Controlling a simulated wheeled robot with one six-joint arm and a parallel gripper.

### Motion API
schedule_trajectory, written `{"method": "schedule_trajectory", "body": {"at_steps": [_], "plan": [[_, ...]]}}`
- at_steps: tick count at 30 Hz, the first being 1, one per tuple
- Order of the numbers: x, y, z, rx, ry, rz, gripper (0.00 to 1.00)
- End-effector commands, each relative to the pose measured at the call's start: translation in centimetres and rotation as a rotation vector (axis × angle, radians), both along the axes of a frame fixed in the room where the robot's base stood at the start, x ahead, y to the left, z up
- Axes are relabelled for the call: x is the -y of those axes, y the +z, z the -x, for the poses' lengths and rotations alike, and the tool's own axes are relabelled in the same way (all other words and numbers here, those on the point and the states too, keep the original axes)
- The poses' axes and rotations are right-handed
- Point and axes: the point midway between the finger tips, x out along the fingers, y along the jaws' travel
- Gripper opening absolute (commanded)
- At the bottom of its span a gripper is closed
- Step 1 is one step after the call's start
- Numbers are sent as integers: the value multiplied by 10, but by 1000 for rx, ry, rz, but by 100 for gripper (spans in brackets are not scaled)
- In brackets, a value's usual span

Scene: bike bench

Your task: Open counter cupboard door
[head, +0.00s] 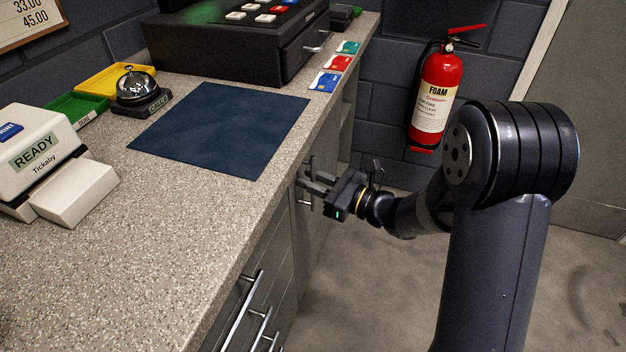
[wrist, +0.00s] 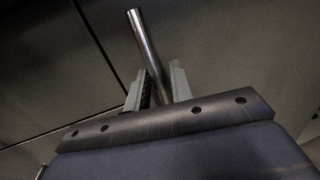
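The grey cupboard door (head: 312,225) is in the side of the counter, below the worktop and beyond the drawers. It looks closed. My gripper (head: 312,186) is at this door, with its fingers pointing at the door face. In the wrist view, the round metal bar handle (wrist: 146,42) runs down between the two fingertips of my gripper (wrist: 160,88). The fingers are apart, and a gap shows between the handle and the right finger. The lower end of the handle is hidden behind the gripper body.
Drawers with bar handles (head: 242,310) are in the counter front, nearer to me. The worktop (head: 170,255) edge runs above the gripper. A red fire extinguisher (head: 436,95) hangs on the back wall. The floor (head: 375,300) right of the counter is clear.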

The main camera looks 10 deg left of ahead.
Motion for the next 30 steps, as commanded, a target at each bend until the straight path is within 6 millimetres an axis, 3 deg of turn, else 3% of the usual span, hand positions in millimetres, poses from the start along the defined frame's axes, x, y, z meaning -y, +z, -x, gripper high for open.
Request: {"method": "schedule_trajectory", "body": {"at_steps": [8,23,30], "plan": [[0,0,0,0,0,0,0],[1,0,0,0,3,0,0],[15,0,1,-1,56,2,0]]}}
